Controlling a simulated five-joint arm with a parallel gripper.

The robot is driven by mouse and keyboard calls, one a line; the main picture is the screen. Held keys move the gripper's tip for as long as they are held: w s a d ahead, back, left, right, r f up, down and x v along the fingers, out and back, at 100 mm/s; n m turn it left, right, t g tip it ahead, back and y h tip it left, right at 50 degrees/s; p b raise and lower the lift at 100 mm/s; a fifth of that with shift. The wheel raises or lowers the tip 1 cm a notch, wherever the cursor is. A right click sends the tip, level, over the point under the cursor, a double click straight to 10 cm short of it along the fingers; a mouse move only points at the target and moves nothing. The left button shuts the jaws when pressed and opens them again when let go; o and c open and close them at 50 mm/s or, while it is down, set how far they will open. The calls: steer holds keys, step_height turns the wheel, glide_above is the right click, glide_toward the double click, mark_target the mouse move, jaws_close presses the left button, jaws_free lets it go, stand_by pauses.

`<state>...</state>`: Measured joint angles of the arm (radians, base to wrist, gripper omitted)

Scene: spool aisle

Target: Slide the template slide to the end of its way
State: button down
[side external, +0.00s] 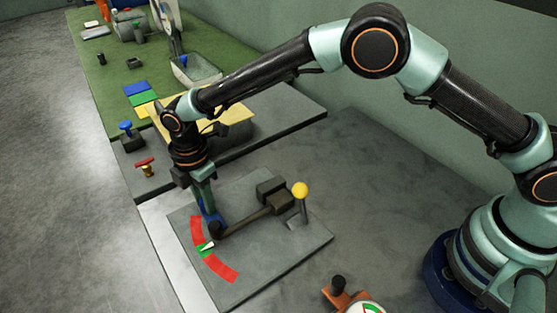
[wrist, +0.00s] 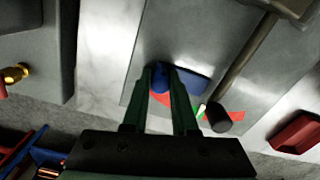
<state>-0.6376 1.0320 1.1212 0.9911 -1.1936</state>
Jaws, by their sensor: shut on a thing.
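The template slide appears as a blue piece (side external: 209,217) low on the grey base plate (side external: 265,262), beside the red and green scale. In the wrist view it has a round blue knob (wrist: 160,80) and a flat dark-blue part (wrist: 192,84) to the right of the knob. My gripper (side external: 205,206) points down at it; its green fingers (wrist: 166,72) stand on both sides of the knob and are shut on it. The fingers hide part of the slide. The ends of its way cannot be made out.
A dark lever with a black knob (side external: 215,230) lies close beside my fingers, near the scale (side external: 222,267). A yellow-ball lever (side external: 300,190) stands right. A red-topped brass valve (side external: 145,165) and blue knob (side external: 126,127) are left. A dial (side external: 367,308) is at the front.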

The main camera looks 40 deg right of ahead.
steer(key=shift+w+r, duration=0.1)
steer(key=shift+w, duration=1.3)
steer(key=c, duration=0.7)
jaws_free()
step_height(320, 180, up, 12)
